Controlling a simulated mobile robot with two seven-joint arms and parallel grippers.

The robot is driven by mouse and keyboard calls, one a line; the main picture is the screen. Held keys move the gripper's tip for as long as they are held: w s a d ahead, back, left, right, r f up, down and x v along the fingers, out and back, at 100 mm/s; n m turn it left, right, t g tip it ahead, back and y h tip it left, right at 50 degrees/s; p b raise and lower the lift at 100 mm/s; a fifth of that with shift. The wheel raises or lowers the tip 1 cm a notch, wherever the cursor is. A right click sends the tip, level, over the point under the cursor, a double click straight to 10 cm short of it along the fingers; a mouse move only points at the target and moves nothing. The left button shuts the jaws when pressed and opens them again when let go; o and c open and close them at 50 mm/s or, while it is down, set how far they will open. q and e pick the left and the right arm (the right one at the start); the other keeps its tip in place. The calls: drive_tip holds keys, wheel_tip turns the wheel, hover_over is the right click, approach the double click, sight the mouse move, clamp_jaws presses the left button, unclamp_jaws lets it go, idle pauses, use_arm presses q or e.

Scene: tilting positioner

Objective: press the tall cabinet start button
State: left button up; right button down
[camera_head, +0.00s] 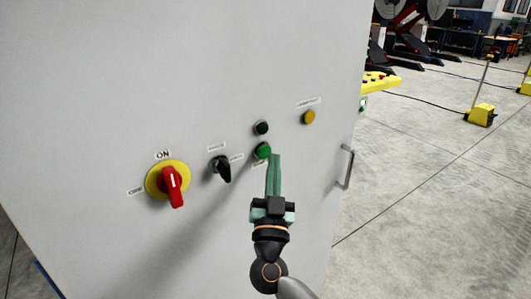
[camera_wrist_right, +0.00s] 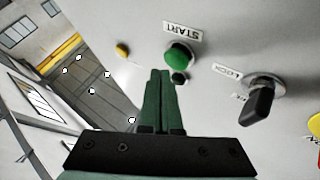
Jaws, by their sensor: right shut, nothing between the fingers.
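The grey cabinet (camera_head: 90,90) fills the left and middle of the head view. Its green start button (camera_head: 263,150) sits on the front face, and in the right wrist view the green button (camera_wrist_right: 179,54) has a START label (camera_wrist_right: 184,32) beside it. My right gripper (camera_head: 275,157) is shut and empty, its green fingers pointing toward the panel. In the head view its tips show just right of the start button; whether they touch it I cannot tell. In the wrist view the fingertips (camera_wrist_right: 160,72) appear slightly left of the button. My left gripper is not in view.
Near the start button are a dark round button (camera_head: 262,128), a yellow button (camera_head: 309,117), a black selector knob (camera_head: 221,168) and a red rotary switch (camera_head: 172,186) on a yellow plate. A door handle (camera_head: 346,167) stands out at right. Open floor (camera_head: 430,210) lies beyond.

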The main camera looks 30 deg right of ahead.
idle(0.8)
drive_tip(key=shift+w+p, duration=0.4)
drive_tip(key=shift+w, duration=0.5)
idle(0.5)
drive_tip(key=shift+s+p, duration=0.1)
drive_tip(key=shift+p, duration=0.2)
drive_tip(key=shift+s+p, duration=0.6)
drive_tip(key=shift+s, duration=0.25)
